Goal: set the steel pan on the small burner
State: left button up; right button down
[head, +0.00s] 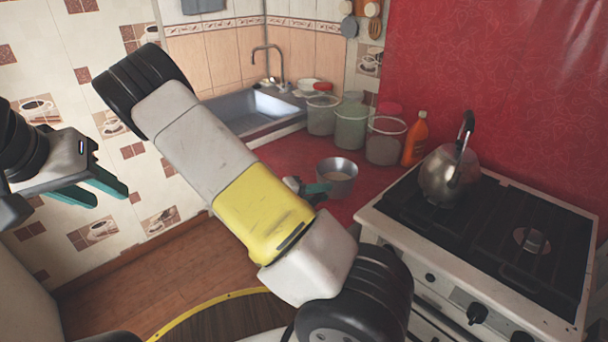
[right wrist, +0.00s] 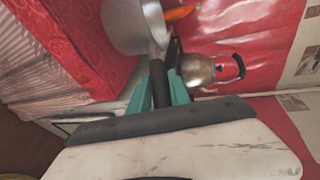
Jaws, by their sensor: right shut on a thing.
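The steel pan (head: 338,180) is at the red counter just left of the stove, upright; I cannot tell whether it touches the counter. My right gripper (head: 312,190) is shut on its dark handle. In the right wrist view the pan (right wrist: 134,24) shows beyond the teal fingers (right wrist: 170,88), with the handle between them. A bare burner (head: 532,241) shows on the right part of the stove top; I cannot tell its size class. My left gripper (head: 92,189) is open and empty in the air at the far left.
A steel kettle (head: 445,176) stands on the stove's (head: 400,240) left rear part. An orange bottle (head: 415,140) and several jars (head: 350,125) stand behind the pan. The sink (head: 245,108) lies at the back left. The right front of the stove top is clear.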

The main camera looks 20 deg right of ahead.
aim_at(320, 200)
jog(key=shift+s+a+r, duration=0.2)
jog(key=shift+s+a, duration=0.4)
jog(key=shift+s, duration=0.3)
jog(key=shift+s+a+r, duration=0.2)
jog(key=shift+s+a, duration=0.4)
jog(key=shift+s, duration=0.3)
jog(key=shift+r, duration=3.4)
jog(key=w+a+f+n+t+y, duration=0.5)
jog(key=w+a+n+t+y, duration=0.2)
jog(key=w+a+n+t, duration=0.3)
jog(key=shift+w+a+f+t+y, duration=0.35)
jog(key=shift+w+a, duration=0.1)
jog(key=shift+a, duration=0.45)
